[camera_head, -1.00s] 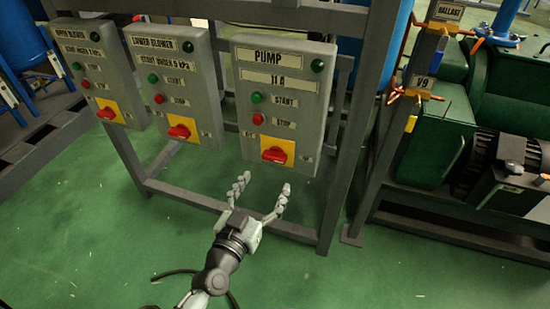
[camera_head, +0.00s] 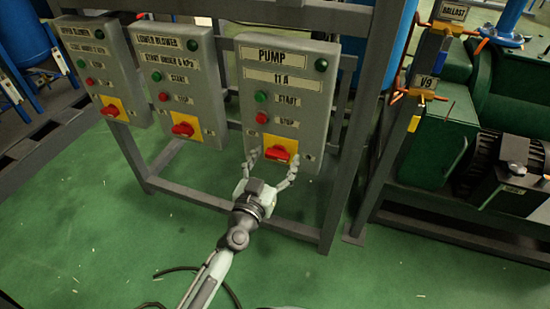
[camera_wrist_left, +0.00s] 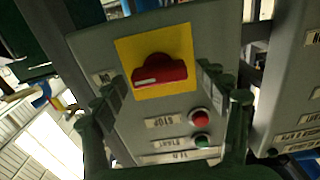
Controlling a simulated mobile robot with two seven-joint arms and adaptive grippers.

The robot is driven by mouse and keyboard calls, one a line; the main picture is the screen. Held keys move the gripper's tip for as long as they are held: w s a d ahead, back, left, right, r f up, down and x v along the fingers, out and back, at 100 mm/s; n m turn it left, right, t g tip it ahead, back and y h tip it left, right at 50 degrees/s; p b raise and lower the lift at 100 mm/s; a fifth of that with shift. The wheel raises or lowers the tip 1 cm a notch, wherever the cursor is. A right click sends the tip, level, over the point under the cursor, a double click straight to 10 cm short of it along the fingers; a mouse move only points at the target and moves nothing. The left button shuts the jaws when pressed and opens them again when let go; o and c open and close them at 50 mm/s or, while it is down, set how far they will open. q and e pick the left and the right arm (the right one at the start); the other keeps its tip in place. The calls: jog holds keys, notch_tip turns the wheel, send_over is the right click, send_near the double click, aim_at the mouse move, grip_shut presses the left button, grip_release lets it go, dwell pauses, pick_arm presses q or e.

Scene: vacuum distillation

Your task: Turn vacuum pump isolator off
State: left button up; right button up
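The pump isolator is a red rotary handle (camera_head: 280,153) on a yellow plate at the bottom of the grey PUMP panel (camera_head: 318,107). The handle lies roughly crosswise. My left gripper (camera_head: 271,165) is open, with one finger on each side of the handle in the head view. In the left wrist view the red handle (camera_wrist_left: 160,72) shows between the two spread fingers (camera_wrist_left: 172,100). I see no clear contact with it, and I cannot tell the remaining gap. My right gripper is not in view.
The LOWER BLOWER panel (camera_head: 165,60) and UPPER BLOWER panel (camera_head: 88,50) stand to the left with similar red handles. On the PUMP panel are a green START button (camera_head: 260,97) and a red STOP button (camera_head: 262,118). A frame post (camera_head: 355,130) stands right.

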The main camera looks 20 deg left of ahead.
pick_arm(q)
jog(key=c, duration=1.1)
jog(key=shift+o, duration=0.2)
